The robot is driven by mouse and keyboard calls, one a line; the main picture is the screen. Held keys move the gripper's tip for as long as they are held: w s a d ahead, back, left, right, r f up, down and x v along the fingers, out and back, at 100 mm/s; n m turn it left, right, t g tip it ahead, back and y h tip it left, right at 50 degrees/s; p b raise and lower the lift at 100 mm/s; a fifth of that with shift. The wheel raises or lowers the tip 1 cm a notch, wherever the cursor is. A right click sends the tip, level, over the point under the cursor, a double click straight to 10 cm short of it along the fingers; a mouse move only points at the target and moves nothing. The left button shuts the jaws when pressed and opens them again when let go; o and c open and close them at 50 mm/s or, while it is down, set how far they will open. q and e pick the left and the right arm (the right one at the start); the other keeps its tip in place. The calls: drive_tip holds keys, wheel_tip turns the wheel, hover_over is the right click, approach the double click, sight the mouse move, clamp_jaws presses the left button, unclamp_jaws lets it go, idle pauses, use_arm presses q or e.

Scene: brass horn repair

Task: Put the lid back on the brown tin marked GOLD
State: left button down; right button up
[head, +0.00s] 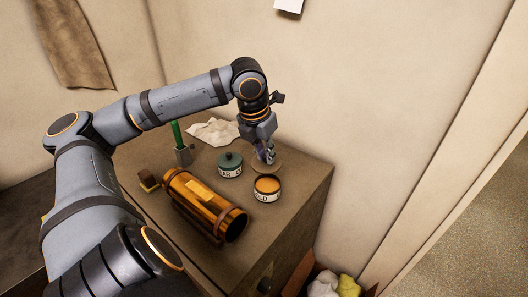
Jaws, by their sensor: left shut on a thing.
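The brown tin marked GOLD (267,195) stands open near the right side of the bench top, with orange-gold stuff inside; only "OLD" of its label shows. My left gripper (267,158) points down just behind the tin. It is shut on the lid (280,171), a brown disc that shows around and below the fingertips. The lid is beside the tin, not over it; I cannot tell whether it touches the bench. My right gripper is not in view.
A dark green lidded tin (230,166) stands left of the brown tin. A brass cylinder (199,204) lies in front. A green-handled tool (176,134), a white cloth (214,131) and a small brown block (148,180) are further left. The bench's right edge (318,201) is close.

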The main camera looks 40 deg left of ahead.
sight(265, 165)
use_arm(q)
drive_tip(key=shift+d, duration=0.15)
drive_tip(key=shift+w, duration=0.1)
idle(0.4)
wheel_tip(265, 165, down, 6)
drive_tip(key=b, duration=0.5)
drive_tip(key=shift+r+b, duration=0.25)
drive_tip(key=shift+b, duration=0.05)
drive_tip(key=shift+f+b, duration=0.4)
drive_tip(key=shift+f, duration=0.05)
drive_tip(key=shift+f, duration=0.15)
idle(1.2)
drive_tip(key=c, duration=1.2)
unclamp_jaws()
